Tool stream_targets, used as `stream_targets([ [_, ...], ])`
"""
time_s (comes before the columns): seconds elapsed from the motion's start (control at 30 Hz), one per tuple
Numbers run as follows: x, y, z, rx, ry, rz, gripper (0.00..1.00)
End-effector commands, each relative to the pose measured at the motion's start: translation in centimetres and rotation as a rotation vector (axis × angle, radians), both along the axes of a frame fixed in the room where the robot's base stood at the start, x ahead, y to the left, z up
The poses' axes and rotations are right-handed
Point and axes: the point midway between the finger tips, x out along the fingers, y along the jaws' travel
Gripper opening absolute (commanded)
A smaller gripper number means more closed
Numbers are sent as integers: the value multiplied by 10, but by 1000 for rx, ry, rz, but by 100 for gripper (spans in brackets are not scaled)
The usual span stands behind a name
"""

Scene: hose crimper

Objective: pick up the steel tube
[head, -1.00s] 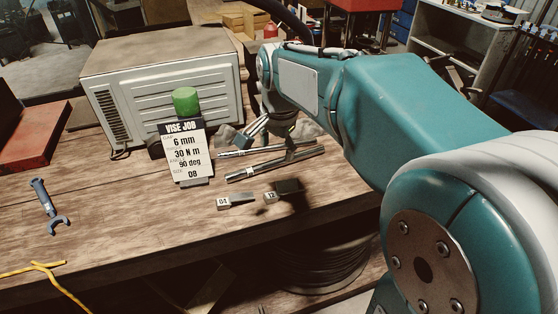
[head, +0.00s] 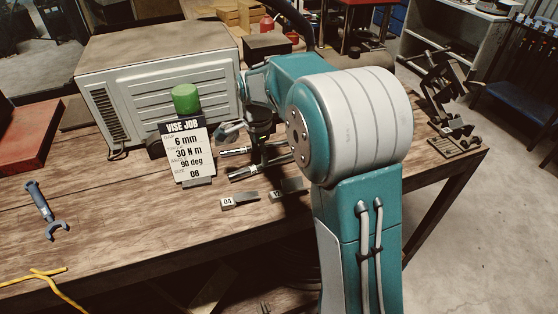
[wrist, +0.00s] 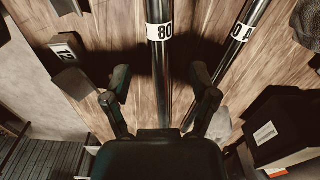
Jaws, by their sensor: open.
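Two shiny steel tubes with white bands lie on the wooden bench. In the wrist view, the tube banded "80" (wrist: 160,72) runs down the middle, between the open fingers of my gripper (wrist: 160,88), with gaps on both sides. The second tube (wrist: 232,48), its band partly readable as "0 A", lies to the right, outside the right finger. In the head view, the left ends of the near tube (head: 243,174) and the far tube (head: 236,152) show. My arm hides their right parts. My gripper (head: 262,150) is over them, partly hidden.
Blocks marked "04" (head: 238,200) and "12" (wrist: 68,52) lie in front of the tubes. The "VISE JOB" card (head: 187,150) stands left, before a grey machine (head: 155,85). A dark box (wrist: 285,128) is at the wrist view's lower right.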

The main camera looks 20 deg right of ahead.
Motion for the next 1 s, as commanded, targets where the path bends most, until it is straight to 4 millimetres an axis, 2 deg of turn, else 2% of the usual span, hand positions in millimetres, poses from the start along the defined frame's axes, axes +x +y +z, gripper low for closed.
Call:
stream_targets([
  [0.1, 1, 1, -21, 0, 5, 0, 75],
  [0.23, 1, 0, -38, 2, 3, 0, 75],
  [0.53, 1, 2, -43, 0, 0, 0, 75],
  [0.57, 1, 2, -43, 0, 0, 0, 66],
  [0.6, 1, 2, -43, 0, 0, 0, 49],
  [0.67, 1, 2, -43, 0, 0, 0, 22],
  [0.7, 1, 2, -43, 0, 0, 0, 4],
  [0.73, 1, 2, -43, 0, 0, 0, 0],
  [1.0, 1, 1, -43, 0, 0, 0, 0],
])
